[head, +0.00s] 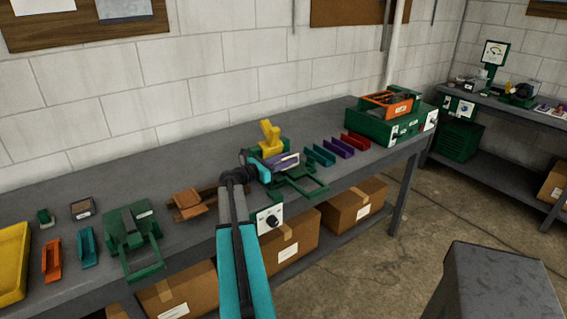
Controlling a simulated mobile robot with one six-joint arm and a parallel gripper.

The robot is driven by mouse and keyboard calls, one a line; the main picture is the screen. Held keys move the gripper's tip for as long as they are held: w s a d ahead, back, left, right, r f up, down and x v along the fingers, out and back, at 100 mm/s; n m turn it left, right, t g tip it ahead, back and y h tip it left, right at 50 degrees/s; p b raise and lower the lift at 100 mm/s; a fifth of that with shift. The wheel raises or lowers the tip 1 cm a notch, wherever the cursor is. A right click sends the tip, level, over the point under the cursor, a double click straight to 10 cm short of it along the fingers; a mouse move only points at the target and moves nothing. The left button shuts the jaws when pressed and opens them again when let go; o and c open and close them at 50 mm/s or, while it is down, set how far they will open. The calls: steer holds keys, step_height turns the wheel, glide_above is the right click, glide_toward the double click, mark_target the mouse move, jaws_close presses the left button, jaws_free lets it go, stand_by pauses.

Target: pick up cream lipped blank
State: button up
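My arm reaches up from the bottom of the head view, and my gripper (262,168) is over the middle of the long bench, beside a green machine with a yellow upper part (269,140). A small pale, cream-looking piece with a purplish side (287,160) shows right at the gripper's end. It may be the cream lipped blank, but it is too small to be sure. I cannot tell whether the fingers touch it or are closed on it. The wrist hides part of the machine behind it.
The grey bench (140,205) holds teal, purple and red channel pieces (340,147) to the right. A green machine with an orange frame (390,103) stands at the far right end. Left are a green fixture (130,235), a brown piece (188,202) and a yellow tray (12,262). A grey stand (495,285) occupies the floor.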

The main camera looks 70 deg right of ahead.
jaws_close()
steer(key=shift+r, duration=0.15)
stand_by(0.4)
steer(key=shift+r+b, duration=0.45)
steer(key=shift+r, duration=0.65)
steer(key=s+a+r+b, duration=0.2)
steer(key=s+a+b, duration=0.1)
steer(key=s+a, duration=0.8)
steer(key=shift+a+r, duration=0.25)
steer(key=shift+a, duration=0.1)
steer(key=shift+r, duration=0.1)
